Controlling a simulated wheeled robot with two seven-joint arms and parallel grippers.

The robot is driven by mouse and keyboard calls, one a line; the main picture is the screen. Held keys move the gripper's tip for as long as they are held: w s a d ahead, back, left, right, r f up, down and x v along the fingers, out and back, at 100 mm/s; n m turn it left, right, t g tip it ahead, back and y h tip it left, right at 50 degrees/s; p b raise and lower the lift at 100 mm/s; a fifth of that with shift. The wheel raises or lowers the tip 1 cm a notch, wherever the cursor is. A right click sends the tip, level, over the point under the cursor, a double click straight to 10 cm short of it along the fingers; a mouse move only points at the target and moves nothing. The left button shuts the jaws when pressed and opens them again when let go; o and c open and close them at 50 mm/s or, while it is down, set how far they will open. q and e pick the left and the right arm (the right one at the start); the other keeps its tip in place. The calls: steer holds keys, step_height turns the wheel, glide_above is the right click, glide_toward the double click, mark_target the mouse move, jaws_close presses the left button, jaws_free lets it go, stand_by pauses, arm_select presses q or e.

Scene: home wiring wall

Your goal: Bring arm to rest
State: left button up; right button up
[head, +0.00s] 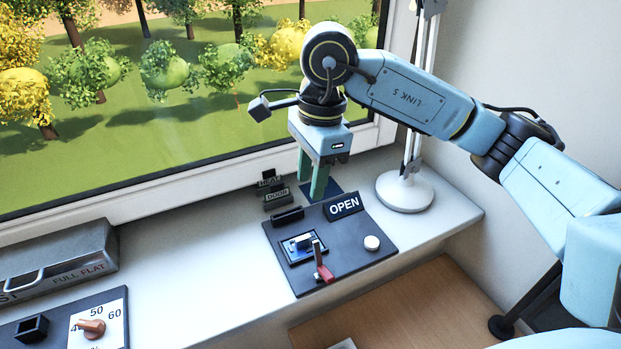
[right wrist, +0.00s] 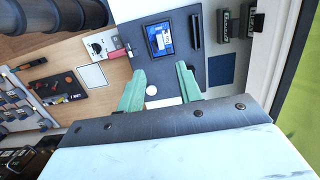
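My right arm comes in from the right in the head view and bends over the window sill. Its right gripper (head: 312,196) points down with green fingers, behind the dark panel (head: 372,262) marked OPEN. In the right wrist view the fingers of the right gripper (right wrist: 161,72) stand apart with nothing between them. The panel carries a blue module (head: 302,246), a red lever switch (head: 323,272) and a pale round button (head: 372,243). The fingers look above the sill; I cannot tell how far. My left gripper is not in view.
A white lamp base (head: 405,191) stands right of the panel, its pole close to my arm. Small HEAT and DOOR blocks (head: 277,198) sit behind it. A metal box (head: 58,268) and a dial panel (head: 97,326) are at the left. The sill between is clear.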

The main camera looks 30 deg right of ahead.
mark_target(302, 238)
steer(key=shift+f, duration=0.1)
steer(key=f, duration=0.4)
steer(key=a+f, duration=0.1)
steer(key=f, duration=0.8)
steer(key=shift+a+f, duration=0.1)
steer(key=shift+a, duration=0.25)
steer(key=shift+r+p, duration=0.45)
steer(key=shift+p, duration=0.2)
steer(key=shift+f, duration=0.1)
